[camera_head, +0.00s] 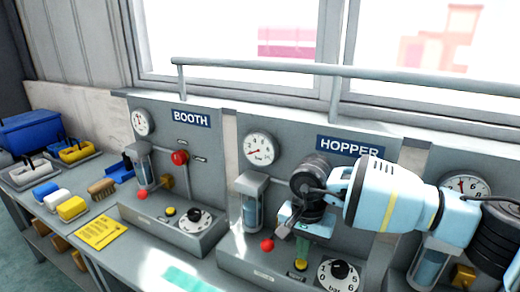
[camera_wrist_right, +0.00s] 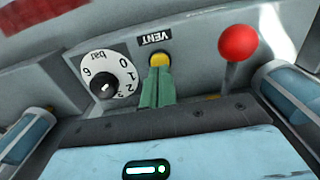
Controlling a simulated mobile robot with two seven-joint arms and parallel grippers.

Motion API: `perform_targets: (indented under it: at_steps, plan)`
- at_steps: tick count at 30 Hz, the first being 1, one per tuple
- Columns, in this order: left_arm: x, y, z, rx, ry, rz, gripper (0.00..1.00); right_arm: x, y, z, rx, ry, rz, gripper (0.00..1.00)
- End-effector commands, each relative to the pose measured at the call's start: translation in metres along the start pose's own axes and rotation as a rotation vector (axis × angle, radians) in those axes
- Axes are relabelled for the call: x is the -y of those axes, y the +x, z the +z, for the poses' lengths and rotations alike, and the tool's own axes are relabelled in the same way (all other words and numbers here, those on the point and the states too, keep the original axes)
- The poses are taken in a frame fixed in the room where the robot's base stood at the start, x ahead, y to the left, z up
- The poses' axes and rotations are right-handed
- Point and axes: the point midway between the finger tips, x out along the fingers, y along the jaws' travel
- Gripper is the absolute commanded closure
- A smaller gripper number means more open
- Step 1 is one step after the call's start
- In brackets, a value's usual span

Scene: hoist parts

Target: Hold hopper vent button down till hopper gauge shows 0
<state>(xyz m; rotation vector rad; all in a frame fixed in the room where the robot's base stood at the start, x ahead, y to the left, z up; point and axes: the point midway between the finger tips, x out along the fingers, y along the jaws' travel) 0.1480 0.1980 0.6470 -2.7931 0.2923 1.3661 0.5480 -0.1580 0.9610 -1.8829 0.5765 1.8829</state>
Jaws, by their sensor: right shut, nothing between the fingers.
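The hopper panel (camera_head: 350,180) stands in the middle of the head view, with a round white hopper gauge (camera_head: 258,148) at its upper left. The gauge's needle appears to point to the lower left; its exact reading is too small to tell. The yellow vent button (camera_head: 301,265) is on the hopper's lower box, and it also shows under the VENT label in the right wrist view (camera_wrist_right: 160,60). My right gripper (camera_head: 302,250) is shut and empty, its green fingertips (camera_wrist_right: 158,85) at the button and partly covering it. Whether the button is pressed in cannot be told. My left gripper is out of view.
A red-knobbed lever (camera_wrist_right: 238,43) and a numbered bar dial (camera_wrist_right: 108,76) flank the button. The booth panel (camera_head: 190,150) stands left, with its own gauge. A grey rail (camera_head: 300,70) runs above the panels. Brushes, blocks and a yellow card (camera_head: 100,232) lie on the bench at left.

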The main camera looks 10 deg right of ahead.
Motion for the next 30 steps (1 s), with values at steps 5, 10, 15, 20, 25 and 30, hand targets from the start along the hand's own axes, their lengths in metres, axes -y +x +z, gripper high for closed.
perform_targets:
  at_steps: [5, 10, 15, 20, 25, 30]
  plan:
    - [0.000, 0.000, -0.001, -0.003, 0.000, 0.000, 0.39, 0.000, 0.000, 0.000, 0.000, 0.000, 0.000, 1.00]
    - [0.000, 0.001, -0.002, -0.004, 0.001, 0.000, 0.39, 0.000, 0.000, 0.000, 0.000, 0.000, 0.000, 1.00]
    - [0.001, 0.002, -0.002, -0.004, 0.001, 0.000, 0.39, 0.000, 0.003, 0.000, 0.001, 0.000, 0.001, 1.00]
    - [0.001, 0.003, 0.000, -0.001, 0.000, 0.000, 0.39, 0.000, 0.008, 0.000, 0.002, 0.000, 0.001, 1.00]
    - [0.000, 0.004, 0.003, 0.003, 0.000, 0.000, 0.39, 0.000, 0.012, 0.000, 0.001, 0.000, 0.001, 1.00]
    - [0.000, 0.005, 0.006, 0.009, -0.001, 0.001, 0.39, 0.000, 0.017, 0.000, 0.001, 0.000, 0.001, 1.00]
